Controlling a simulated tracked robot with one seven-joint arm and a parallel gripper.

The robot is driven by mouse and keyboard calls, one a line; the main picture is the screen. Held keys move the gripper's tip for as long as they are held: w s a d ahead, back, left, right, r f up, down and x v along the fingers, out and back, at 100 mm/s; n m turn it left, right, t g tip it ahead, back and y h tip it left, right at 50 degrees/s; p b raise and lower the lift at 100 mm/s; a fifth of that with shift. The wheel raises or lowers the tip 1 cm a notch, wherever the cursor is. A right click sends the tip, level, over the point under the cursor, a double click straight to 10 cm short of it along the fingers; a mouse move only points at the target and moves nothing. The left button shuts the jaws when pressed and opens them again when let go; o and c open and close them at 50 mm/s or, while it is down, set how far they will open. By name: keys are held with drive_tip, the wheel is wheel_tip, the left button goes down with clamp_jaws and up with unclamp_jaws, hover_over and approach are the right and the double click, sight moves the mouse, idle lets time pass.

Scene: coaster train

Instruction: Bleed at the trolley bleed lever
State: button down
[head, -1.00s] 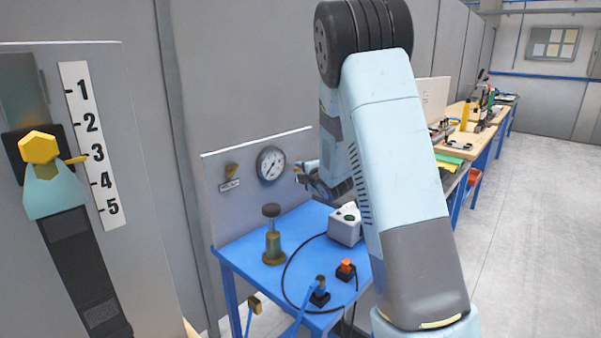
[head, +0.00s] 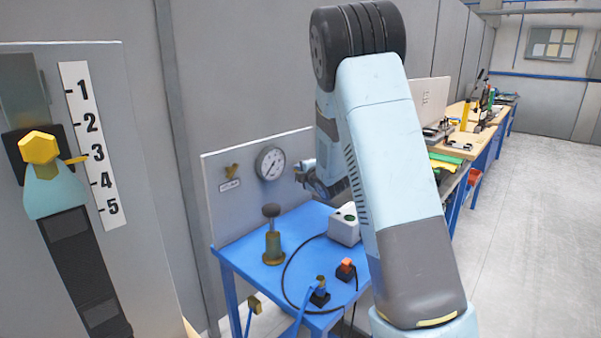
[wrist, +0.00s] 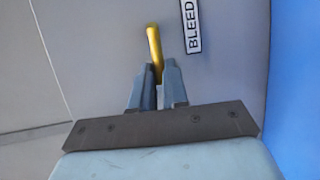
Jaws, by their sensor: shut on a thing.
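In the wrist view the yellow bleed lever (wrist: 153,40) stands out from a grey panel beside a white label reading BLEED (wrist: 191,25). My gripper (wrist: 159,68) has its two blue-grey fingers shut on the near end of the lever; the exact contact is partly hidden by the fingers. In the head view my forearm covers much of the trolley (head: 228,270), and the grip on the lever cannot be made out there.
A numbered scale (head: 95,145) is close at left.

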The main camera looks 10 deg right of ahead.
drive_tip(key=shift+m, duration=0.3)
drive_tip(key=r+m+g+y, duration=0.1)
drive_tip(key=m, duration=0.1)
drive_tip(key=w+d+r+m+g+y, duration=0.1)
drive_tip(key=m+g, duration=0.1)
drive_tip(key=d+r+m+g+y, duration=0.1)
drive_tip(key=m, duration=0.1)
drive_tip(key=shift+w+d+r+m, duration=0.2)
drive_tip(key=shift+r+m, duration=0.1)
drive_tip(key=shift+r, duration=0.1)
drive_tip(key=shift+w+d+r+m+g+y, duration=0.15)
drive_tip(key=shift+w+d+m+g+y, duration=0.15)
drive_tip(key=shift+m, duration=0.2)
drive_tip(key=shift+w+d+r+m+g+y, duration=0.1)
drive_tip(key=shift+d+r+m+g+y, duration=0.15)
drive_tip(key=shift+m+y, duration=0.2)
drive_tip(key=shift+w+d+m+g+y, duration=0.25)
drive_tip(key=shift+d+m+g+y, duration=0.2)
drive_tip(key=shift+m, duration=0.35)
drive_tip(key=shift+w+d+m+g+y, duration=0.3)
drive_tip(key=shift+m+y, duration=0.2)
drive_tip(key=shift+m, duration=0.25)
drive_tip(key=c, duration=1.1)
unclamp_jaws()
drive_tip(key=shift+r, duration=0.1)
